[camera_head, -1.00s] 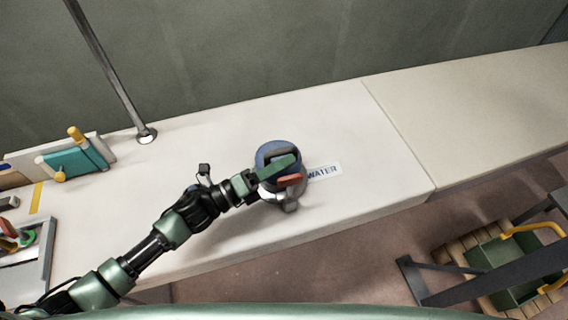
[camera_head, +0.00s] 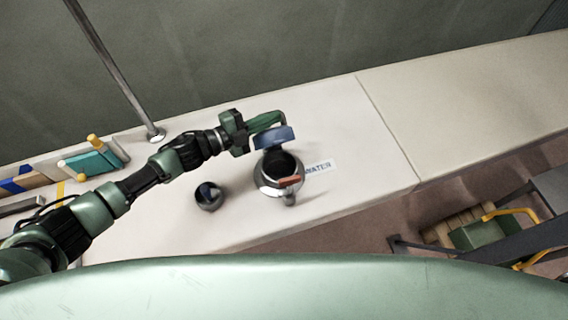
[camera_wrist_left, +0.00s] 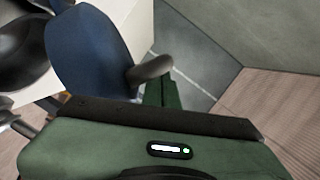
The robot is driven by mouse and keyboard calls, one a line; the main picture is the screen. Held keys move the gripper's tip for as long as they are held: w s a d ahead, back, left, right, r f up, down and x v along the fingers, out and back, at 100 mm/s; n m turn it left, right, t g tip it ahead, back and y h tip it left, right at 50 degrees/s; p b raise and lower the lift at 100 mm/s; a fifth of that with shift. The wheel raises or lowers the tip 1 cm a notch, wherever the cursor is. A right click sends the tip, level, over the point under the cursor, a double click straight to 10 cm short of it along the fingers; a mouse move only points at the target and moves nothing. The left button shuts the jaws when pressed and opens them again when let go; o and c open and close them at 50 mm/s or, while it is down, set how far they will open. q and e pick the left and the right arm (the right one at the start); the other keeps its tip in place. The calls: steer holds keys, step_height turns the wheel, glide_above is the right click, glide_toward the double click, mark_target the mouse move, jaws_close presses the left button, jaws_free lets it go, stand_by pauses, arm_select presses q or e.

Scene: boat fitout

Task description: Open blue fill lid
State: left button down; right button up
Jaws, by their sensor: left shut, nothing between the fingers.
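The blue fill lid (camera_head: 274,137) stands raised at the back of the metal fill fitting (camera_head: 279,189), by the WATER label (camera_head: 318,167). The dark mouth of the fitting shows uncovered. A red lever (camera_head: 290,181) is on its front. My left gripper (camera_head: 266,122) is shut and empty, just behind the raised lid; I cannot tell if they touch. In the left wrist view the blue lid (camera_wrist_left: 88,52) is close, with its grey handle (camera_wrist_left: 151,72) beside my green fingers (camera_wrist_left: 160,90). My right gripper is not in view.
A small dark round fitting (camera_head: 208,196) stands on the white counter (camera_head: 370,150), left of the fill fitting. A metal pole (camera_head: 115,70) rises at the back left, near teal and yellow items (camera_head: 94,160). The counter to the right is clear.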

arm_select(q)
steer(key=w+a+f+n+b, duration=0.1)
steer(key=w+n+b, duration=0.1)
steer(key=w, duration=0.2)
steer(key=w+a+f+n+g+b, duration=0.1)
steer(key=w+n+b, duration=0.1)
steer(key=w+b, duration=0.1)
steer(key=shift+w+a+f, duration=0.4)
steer(key=shift+w, duration=0.45)
steer(key=shift+s, duration=0.1)
